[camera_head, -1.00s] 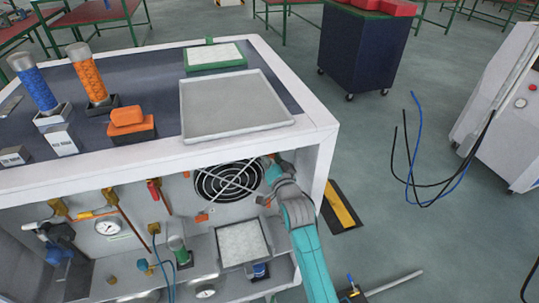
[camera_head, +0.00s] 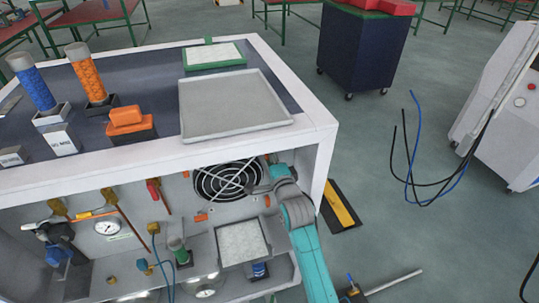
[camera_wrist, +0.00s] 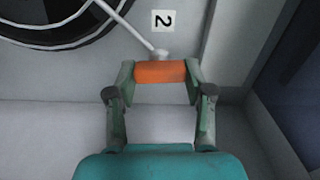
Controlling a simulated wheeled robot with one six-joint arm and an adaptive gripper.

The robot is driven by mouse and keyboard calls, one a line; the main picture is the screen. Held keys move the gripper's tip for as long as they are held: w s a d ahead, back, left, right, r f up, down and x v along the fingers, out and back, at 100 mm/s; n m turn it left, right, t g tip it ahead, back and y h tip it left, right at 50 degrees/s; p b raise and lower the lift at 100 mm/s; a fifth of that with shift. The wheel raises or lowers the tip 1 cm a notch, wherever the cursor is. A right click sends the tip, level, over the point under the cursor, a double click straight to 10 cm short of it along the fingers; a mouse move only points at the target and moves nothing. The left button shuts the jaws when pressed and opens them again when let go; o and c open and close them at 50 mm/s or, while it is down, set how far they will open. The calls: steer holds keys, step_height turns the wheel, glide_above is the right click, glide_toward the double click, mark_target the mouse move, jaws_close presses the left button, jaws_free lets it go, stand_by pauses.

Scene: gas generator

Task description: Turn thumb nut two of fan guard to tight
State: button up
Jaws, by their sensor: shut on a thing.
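The round black fan behind its light wire fan guard (camera_head: 227,181) is set in the grey panel under the bench top. In the wrist view, part of the guard (camera_wrist: 70,38) shows at the upper left. A guard arm ends at the orange thumb nut two (camera_wrist: 160,72), beside a label reading "2" (camera_wrist: 163,20). My gripper (camera_wrist: 160,76) is shut on this nut, with one green finger at each side of it. In the head view my gripper (camera_head: 260,188) is at the right edge of the fan, and its fingertips are too small to make out.
A grey tray (camera_head: 232,104) lies on the bench top above. Gauges, a red-handled valve (camera_head: 153,189) and pipes are to the left. The bench's white right post (camera_head: 323,170) is close to my arm.

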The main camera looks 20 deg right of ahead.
steer(key=shift+f+m, duration=0.1)
steer(key=shift+m, duration=0.4)
steer(key=o, duration=1.2)
steer(key=shift+c, duration=0.2)
steer(key=s, duration=1.2)
steer(key=shift+s, duration=0.1)
steer(key=s+f+n+g, duration=0.1)
steer(key=s+f+n, duration=0.35)
steer(key=s, duration=0.65)
steer(key=s+f+n+g, duration=0.1)
steer(key=s+f+n, duration=0.4)
steer(key=s, duration=0.7)
steer(key=s+r+n+g, duration=0.1)
steer(key=s+n, duration=0.7)
steer(key=s, duration=1.4)
steer(key=shift+s+a+r+n, duration=0.2)
steer(key=shift+a+r+n, duration=0.15)
steer(key=shift+r, duration=0.55)
